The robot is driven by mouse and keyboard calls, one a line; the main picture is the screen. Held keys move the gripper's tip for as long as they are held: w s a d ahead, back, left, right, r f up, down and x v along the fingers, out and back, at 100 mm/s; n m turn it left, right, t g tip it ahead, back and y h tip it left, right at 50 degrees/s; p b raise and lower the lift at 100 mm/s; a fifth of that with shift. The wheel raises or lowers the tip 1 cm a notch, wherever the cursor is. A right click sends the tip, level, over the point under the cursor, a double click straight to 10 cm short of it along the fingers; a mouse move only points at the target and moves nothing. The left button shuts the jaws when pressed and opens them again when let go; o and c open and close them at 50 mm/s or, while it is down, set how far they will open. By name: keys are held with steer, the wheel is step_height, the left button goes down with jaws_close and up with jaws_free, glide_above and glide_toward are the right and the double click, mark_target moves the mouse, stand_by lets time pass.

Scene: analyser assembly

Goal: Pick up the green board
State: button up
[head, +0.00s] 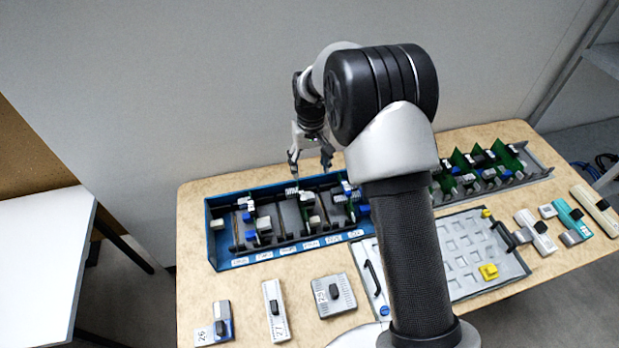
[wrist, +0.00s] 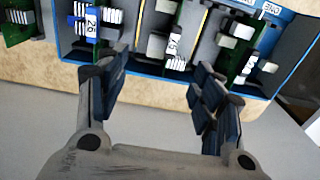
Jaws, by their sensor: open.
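Several green boards stand upright in a blue rack (head: 213,236). One green board (head: 309,213) carries white and grey blocks near the middle of the rack. My gripper (head: 311,165) is open and empty, above the rack's back side and apart from the boards. In the wrist view, my gripper (wrist: 160,72) has its fingers spread. Which board the task means cannot be told. My arm hides the rack's right end in the head view.
A grey rack (head: 540,163) with more green boards stands at the back right. A grey panel (head: 465,285) with recesses and handles lies at the front. Small numbered modules, such as one grey block (head: 334,295), lie along the front edge. A white table (head: 40,255) stands left.

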steer(key=f, duration=0.4)
steer(key=f+b, duration=0.1)
steer(key=f, duration=0.9)
steer(key=shift+w+a+b, duration=0.15)
steer(key=shift+w+b, duration=0.25)
step_height(320, 180, down, 5)
steer(key=shift+s+a+f+b, duration=0.15)
steer(key=shift+b, duration=0.35)
steer(key=c, duration=1.1)
steer(key=shift+c, duration=0.2)
step_height(320, 180, up, 20)
steer(key=p, duration=0.3)
steer(key=o, duration=0.5)
steer(key=c, duration=0.5)
steer(key=shift+o, duration=0.2)
steer(key=b, duration=0.2)
glide_above(308, 198)
steer(key=shift+f, duration=2.3)
